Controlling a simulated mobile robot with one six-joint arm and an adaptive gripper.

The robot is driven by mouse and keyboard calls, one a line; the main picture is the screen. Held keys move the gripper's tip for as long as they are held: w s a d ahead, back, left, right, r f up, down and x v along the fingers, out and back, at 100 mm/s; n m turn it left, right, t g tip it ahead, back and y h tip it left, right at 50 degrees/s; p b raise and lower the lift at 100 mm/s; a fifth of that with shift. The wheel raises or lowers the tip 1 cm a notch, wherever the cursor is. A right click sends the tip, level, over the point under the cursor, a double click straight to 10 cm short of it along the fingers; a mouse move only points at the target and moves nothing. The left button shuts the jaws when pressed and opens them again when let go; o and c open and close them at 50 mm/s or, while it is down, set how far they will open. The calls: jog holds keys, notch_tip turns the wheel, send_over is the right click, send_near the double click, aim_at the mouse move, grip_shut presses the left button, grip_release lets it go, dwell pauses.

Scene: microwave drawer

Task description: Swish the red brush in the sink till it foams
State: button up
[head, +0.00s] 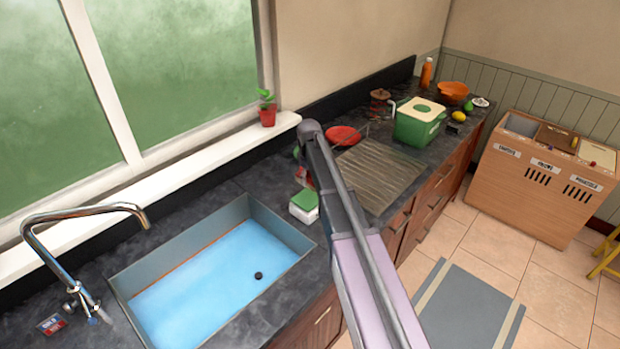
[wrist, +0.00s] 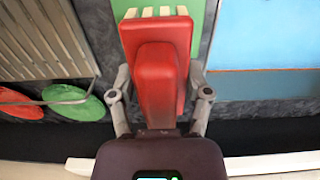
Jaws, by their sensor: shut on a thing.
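The red brush (wrist: 160,75) fills the middle of the wrist view, with pale bristles at its top edge. My gripper (wrist: 160,85) is shut on it, one finger on each side. In the head view a bit of the red brush (head: 302,177) shows beside my arm, left of the drying rack; my gripper is mostly hidden there. The sink (head: 178,248) lies to the left of the brush, with a flat blue bottom or water and a dark drain spot. The sink also shows at the right of the wrist view (wrist: 265,35). The brush is outside the sink.
A chrome faucet (head: 85,212) arches at the sink's left. The drainboard (head: 380,172), a red plate (head: 343,135) and a green tub (head: 418,122) are to the right. A potted plant (head: 267,112) stands on the sill.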

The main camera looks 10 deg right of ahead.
aim_at(310, 198)
jog(key=shift+f+b, duration=2.6)
jog(key=shift+f, duration=0.15)
jog(key=shift+f+b, duration=1.15)
dwell(1.9)
jog(key=shift+r, duration=0.1)
jog(key=shift+r+p, duration=3.4)
jog(key=shift+p, duration=0.15)
